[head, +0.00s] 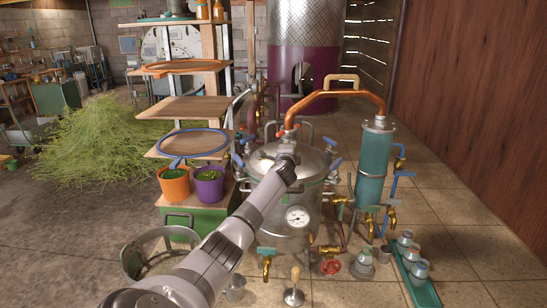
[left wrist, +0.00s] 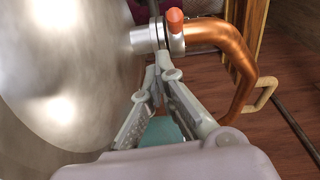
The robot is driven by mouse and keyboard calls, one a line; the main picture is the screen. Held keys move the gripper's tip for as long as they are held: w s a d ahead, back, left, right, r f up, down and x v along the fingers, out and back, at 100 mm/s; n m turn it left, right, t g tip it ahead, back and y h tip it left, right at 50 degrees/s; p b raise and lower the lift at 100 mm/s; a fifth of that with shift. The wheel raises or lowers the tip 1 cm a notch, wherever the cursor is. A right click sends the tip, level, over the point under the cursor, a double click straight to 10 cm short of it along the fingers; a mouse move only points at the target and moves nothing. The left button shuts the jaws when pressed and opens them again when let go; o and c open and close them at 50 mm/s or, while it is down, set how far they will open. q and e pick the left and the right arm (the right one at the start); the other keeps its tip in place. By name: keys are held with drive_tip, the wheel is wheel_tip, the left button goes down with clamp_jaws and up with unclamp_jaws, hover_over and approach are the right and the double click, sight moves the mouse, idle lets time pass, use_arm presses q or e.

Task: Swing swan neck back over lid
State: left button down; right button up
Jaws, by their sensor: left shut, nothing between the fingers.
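The copper swan neck (head: 330,94) arches from the top of the steel still lid (head: 267,158) to the teal condenser (head: 375,160) on the right. It has a wooden handle (head: 341,79). In the left wrist view, the neck (left wrist: 240,70) meets a short steel stub (left wrist: 143,39) on the domed lid (left wrist: 65,75) at a clamp (left wrist: 175,40) with an orange-red knob (left wrist: 175,20). My left gripper (head: 288,148) is at the lid's top, just by this joint. Its fingertips (left wrist: 160,62) are shut and empty, close beside the clamp; contact is unclear. My right gripper is out of view.
Valves and a red handwheel (head: 331,267) surround the still's base. A green tray (head: 418,285) with metal vessels lies at right. Orange (head: 174,187) and purple (head: 209,189) buckets and wooden shelves (head: 188,108) stand left. Floor at far right is clear.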

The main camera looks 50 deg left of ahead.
use_arm(q)
drive_tip(key=shift+s+d+r, duration=0.4)
drive_tip(key=shift+s+d, duration=0.1)
drive_tip(key=shift+s, duration=0.2)
drive_tip(key=shift+s+d+r, duration=0.1)
drive_tip(key=shift+s+d, duration=0.05)
drive_tip(key=shift+s, duration=0.15)
drive_tip(key=shift+s+a+f+b, duration=0.3)
drive_tip(key=shift+s+a+f, duration=0.3)
drive_tip(key=shift+s+f, duration=0.3)
drive_tip(key=s+d+r+b, duration=0.1)
drive_tip(key=s+d, duration=0.1)
drive_tip(key=s, duration=0.3)
drive_tip(key=shift+s, duration=0.4)
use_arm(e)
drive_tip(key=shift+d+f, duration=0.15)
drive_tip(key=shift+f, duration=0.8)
use_arm(q)
drive_tip(key=shift+r, duration=0.1)
drive_tip(key=shift+s+d+r, duration=0.1)
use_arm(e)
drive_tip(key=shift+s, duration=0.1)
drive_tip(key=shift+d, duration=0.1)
